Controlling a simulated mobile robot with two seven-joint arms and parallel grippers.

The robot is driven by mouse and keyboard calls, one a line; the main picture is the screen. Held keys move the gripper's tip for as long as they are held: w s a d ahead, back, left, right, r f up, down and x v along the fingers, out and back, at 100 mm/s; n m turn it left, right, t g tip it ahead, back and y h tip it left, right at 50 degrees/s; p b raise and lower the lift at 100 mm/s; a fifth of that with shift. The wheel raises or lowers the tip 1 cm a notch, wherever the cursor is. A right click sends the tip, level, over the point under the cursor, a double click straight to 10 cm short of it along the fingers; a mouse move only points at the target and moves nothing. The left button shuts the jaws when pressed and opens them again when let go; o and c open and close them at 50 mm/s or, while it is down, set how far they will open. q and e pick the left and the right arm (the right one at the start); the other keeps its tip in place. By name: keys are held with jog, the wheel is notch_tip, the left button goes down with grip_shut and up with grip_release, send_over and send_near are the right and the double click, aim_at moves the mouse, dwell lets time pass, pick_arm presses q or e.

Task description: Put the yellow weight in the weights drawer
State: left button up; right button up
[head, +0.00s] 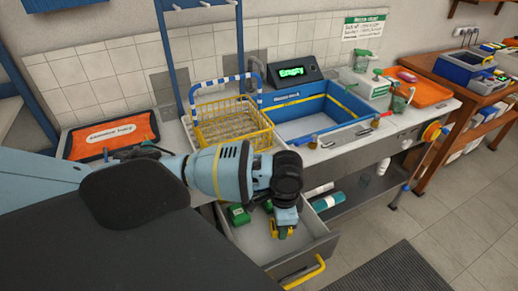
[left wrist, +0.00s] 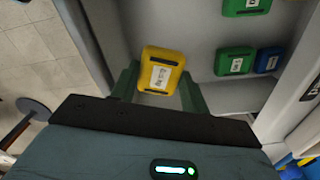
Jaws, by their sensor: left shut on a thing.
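The yellow weight (left wrist: 160,72) is a small rounded block with a white label. My left gripper (left wrist: 158,88) is shut on it, with a green finger on each side. In the head view, my left gripper (head: 283,229) reaches down over the open drawer (head: 252,240), and a little of the yellow weight (head: 289,233) shows at its fingers. I cannot tell whether the weight touches the drawer floor. Green weights (left wrist: 233,62) and a blue weight (left wrist: 268,60) lie in the drawer. My right gripper is not in view.
The drawer's yellow handle (head: 306,272) is at its front. Above are the counter with a yellow wire basket (head: 232,127), a blue sink (head: 310,112) and an orange tray (head: 108,138). A teal cylinder (head: 328,202) lies on the shelf to the right. Part of the drawer floor is bare.

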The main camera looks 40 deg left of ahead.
pick_arm(q)
jog(key=shift+a+f, duration=0.2)
jog(key=shift+f, duration=0.1)
jog(key=shift+f, duration=0.1)
send_over(277, 248)
notch_tip(277, 248, down, 5)
jog(key=shift+s+b, duration=0.1)
jog(key=shift+b, duration=0.25)
jog(key=shift+f, duration=0.6)
jog(key=shift+f+b, duration=0.3)
jog(key=shift+f, duration=1.5)
jog(key=shift+f, duration=0.2)
jog(key=o, duration=1.3)
jog(key=shift+o, duration=0.2)
jog(key=shift+r, duration=0.15)
